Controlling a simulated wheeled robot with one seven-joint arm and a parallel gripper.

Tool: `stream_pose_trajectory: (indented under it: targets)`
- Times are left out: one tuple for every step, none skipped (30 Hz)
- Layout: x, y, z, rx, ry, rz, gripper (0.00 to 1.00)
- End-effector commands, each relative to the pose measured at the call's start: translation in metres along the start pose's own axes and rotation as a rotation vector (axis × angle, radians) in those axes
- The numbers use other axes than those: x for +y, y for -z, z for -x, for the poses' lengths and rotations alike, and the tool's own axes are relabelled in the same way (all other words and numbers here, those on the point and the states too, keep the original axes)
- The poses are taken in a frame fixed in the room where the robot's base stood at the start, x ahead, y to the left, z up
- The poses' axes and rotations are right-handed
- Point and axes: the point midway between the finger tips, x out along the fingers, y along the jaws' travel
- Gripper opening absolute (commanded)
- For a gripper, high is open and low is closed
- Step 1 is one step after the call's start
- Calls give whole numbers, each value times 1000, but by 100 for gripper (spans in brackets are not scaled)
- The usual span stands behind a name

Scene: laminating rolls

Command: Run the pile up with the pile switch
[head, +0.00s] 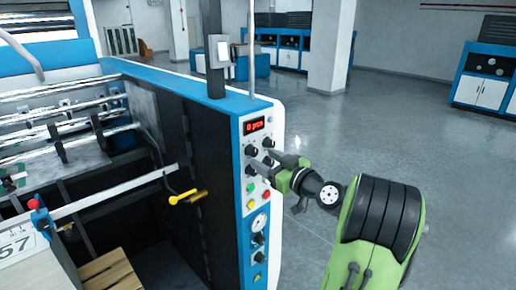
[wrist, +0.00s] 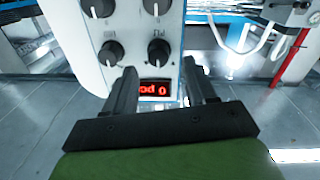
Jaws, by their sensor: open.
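The machine's control panel (head: 247,205) faces my arm on the end of a blue and white housing. In the wrist view, several black knobs (wrist: 158,51) and a red-lit display (wrist: 154,88) show, upside down. In the head view, the display (head: 255,126) is at the panel's top. I cannot tell which control is the pile switch; labels are too small. My gripper (head: 272,162) is open in front of the knobs; it also shows in the wrist view (wrist: 159,72), its fingers either side of the display, apparently holding nothing. It hides part of the panel in the head view.
Below are coloured buttons (head: 266,194), a gauge (head: 260,223) and more knobs. A yellow-handled lever (head: 188,198) sticks out left of the panel. A wooden pallet (head: 108,272) lies at lower left. The floor (head: 340,140) to the right is clear.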

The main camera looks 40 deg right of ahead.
Motion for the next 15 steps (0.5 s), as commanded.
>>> stream_pose_trajectory:
  targets:
    - [0, 5, -11, 1, 4, -2, 56]
    - [0, 5, -17, 1, 4, -2, 56]
    - [0, 5, -24, 0, 2, -2, 56]
    - [0, 4, -28, 0, 2, -1, 56]
    - [1, 4, -32, -1, 1, 0, 56]
    - [0, 3, -35, 0, 1, -1, 56]
    - [0, 3, -37, 0, 1, 0, 56]
    - [0, 2, -39, 0, 0, 0, 56]
    - [0, 2, -40, 0, -1, 0, 56]
    - [0, 2, -40, 0, -2, 0, 56]
    - [1, 1, -41, 0, -2, 0, 56]
    - [1, 1, -40, 0, -2, 0, 56]
    - [1, 1, -40, 0, -2, 0, 56]
    - [0, 0, -40, 0, -2, 0, 56]
    - [0, 0, -40, 0, -2, 0, 56]
